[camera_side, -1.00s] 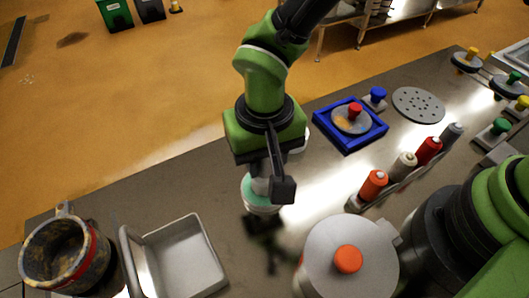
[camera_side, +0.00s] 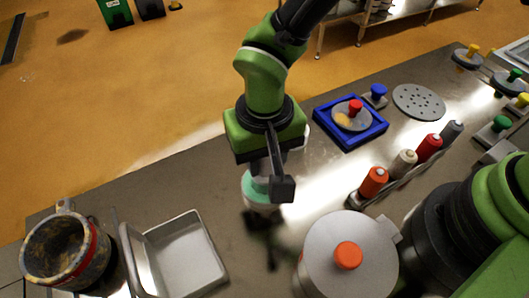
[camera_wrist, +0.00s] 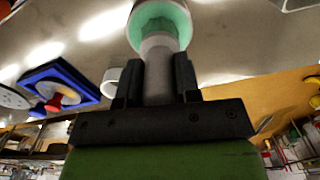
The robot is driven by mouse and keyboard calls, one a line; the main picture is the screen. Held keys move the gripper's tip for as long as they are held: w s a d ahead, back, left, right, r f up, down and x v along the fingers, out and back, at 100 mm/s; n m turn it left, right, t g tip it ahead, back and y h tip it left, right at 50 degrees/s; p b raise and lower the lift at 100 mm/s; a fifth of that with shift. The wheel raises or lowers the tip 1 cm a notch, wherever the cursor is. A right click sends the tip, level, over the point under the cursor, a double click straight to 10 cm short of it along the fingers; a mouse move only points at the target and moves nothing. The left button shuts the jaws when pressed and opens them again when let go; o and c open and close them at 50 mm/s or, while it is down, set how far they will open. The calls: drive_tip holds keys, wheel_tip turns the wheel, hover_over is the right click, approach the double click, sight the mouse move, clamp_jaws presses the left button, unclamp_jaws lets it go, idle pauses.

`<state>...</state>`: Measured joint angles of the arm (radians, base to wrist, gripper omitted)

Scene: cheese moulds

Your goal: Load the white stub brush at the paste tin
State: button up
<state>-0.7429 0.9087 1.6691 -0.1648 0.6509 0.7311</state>
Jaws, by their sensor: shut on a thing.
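My gripper (camera_wrist: 158,82) is shut on the grey handle (camera_wrist: 158,58) of a short, round brush. The brush hangs head down, with a mint-green top (camera_side: 254,187) and a white lower part (camera_side: 260,205). In the wrist view its mint-green part with a white rim (camera_wrist: 160,18) lies beyond the fingertips. The brush is above the counter, with a dark shadow below it. A mottled pot with a red band (camera_side: 97,252) and a stained inside stands at the far left. It looks like the paste tin, well apart from the brush.
An empty grey tray (camera_side: 215,268) lies between pot and brush. A large white canister with an orange knob (camera_side: 348,256) stands at front right. A rack of coloured rolls, including a red one (camera_side: 428,150), and a blue square frame (camera_side: 372,137) lie to the right.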

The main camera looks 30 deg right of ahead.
idle(0.4)
drive_tip(key=shift+r, duration=3.5)
